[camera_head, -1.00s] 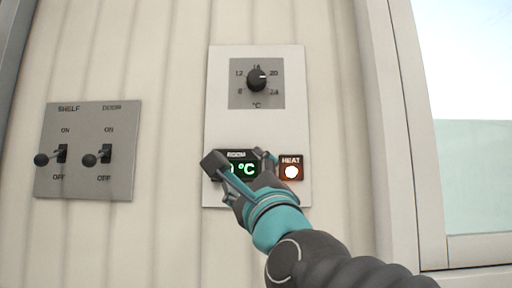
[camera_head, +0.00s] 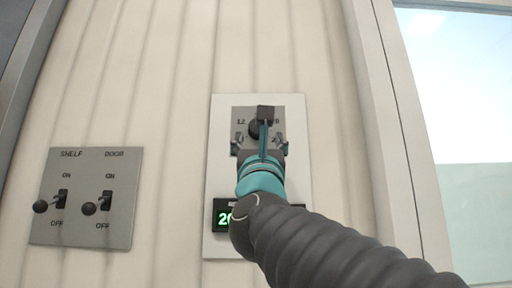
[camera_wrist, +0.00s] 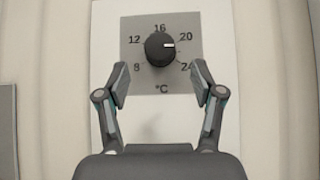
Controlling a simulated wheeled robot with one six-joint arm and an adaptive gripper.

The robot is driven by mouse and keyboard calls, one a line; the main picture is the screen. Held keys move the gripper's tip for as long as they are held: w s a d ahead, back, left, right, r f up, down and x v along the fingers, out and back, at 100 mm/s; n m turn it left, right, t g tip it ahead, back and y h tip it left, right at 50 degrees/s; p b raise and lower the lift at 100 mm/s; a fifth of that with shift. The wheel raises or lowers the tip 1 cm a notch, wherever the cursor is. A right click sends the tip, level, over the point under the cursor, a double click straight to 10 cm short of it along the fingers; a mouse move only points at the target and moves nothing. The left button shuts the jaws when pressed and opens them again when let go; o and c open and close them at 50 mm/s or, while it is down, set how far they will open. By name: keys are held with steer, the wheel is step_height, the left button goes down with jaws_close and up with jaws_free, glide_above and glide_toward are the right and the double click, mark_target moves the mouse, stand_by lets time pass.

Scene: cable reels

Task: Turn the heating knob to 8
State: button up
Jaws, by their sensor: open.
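The heating knob (camera_wrist: 159,49) is a round black dial with a white mark on a grey plate (camera_wrist: 188,24). In the wrist view its mark points right, near 20; the scale reads 8, 12, 16, 20, 24 with °C below. My gripper (camera_wrist: 159,82) is open, its two fingers apart at the lower left and lower right of the knob, with nothing between them. In the head view my gripper (camera_head: 264,128) is in front of the plate and hides part of the knob (camera_head: 254,128). I cannot tell whether a finger touches it.
A white panel (camera_head: 223,174) carries the plate and a green display (camera_head: 222,217), partly hidden by my arm. A grey switch plate (camera_head: 84,228) with SHELF and DOOR levers is to the left. A window (camera_head: 470,110) is to the right.

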mark_target(258, 130)
steer(key=p+x, duration=0.1)
steer(key=x, duration=0.4)
steer(key=c, duration=1.1)
